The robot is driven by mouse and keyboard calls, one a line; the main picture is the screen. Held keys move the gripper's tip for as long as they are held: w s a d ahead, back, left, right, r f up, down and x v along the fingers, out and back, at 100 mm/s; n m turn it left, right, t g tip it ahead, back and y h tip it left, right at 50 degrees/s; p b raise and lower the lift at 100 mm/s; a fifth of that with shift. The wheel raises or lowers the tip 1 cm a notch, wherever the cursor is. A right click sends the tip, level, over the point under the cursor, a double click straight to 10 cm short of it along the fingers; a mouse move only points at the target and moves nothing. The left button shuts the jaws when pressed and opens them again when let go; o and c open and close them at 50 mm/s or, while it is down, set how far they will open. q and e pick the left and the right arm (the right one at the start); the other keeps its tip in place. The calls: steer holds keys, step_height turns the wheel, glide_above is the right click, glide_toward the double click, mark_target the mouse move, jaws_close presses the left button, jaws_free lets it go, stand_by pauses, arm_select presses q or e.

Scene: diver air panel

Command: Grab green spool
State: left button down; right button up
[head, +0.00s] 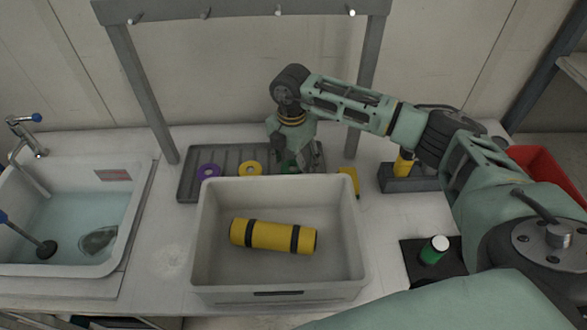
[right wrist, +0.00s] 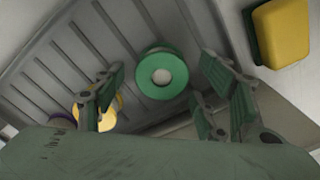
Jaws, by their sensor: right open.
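The green spool (right wrist: 148,63) stands in the grey ribbed tray (right wrist: 62,62) in the right wrist view, its pale round centre facing the camera. In the head view only a bit of the green spool (head: 288,166) shows, behind my right gripper (head: 296,163). My right gripper, also in the right wrist view (right wrist: 165,100), is open, with its fingers spread to either side of the spool's position. I see no contact with the spool. My left gripper is not in view.
A purple spool (head: 208,171) and a yellow spool (head: 250,169) sit left in the tray. A grey bin (head: 205,235) with a yellow cylinder (head: 273,237) stands in front. A yellow block (head: 348,181) is to the right. A sink (head: 132,215) is at left.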

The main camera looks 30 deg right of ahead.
steer(key=shift+f, duration=1.3)
steer(key=shift+w, duration=0.1)
steer(key=c, duration=1.2)
steer(key=shift+r, duration=0.2)
